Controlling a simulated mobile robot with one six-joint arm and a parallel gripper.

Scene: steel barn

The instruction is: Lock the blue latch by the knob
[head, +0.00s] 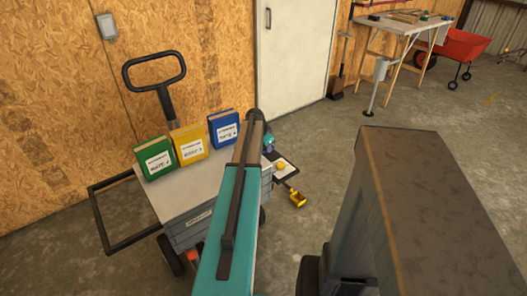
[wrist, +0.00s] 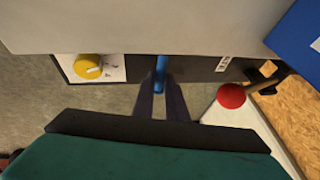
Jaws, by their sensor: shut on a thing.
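In the wrist view the blue latch knob (wrist: 161,62) is a narrow blue piece just under the edge of a pale top. My gripper (wrist: 161,83) is shut on it, with its two dark fingers meeting at the blue piece. The rest of the latch is hidden under the pale top, so I cannot tell whether it is locked.
A green binder (head: 155,158), a yellow binder (head: 190,146) and a blue binder (head: 224,130) stand on the cart. A yellow dial (wrist: 88,66) on a white panel and a red ball (wrist: 231,96) flank my fingers.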

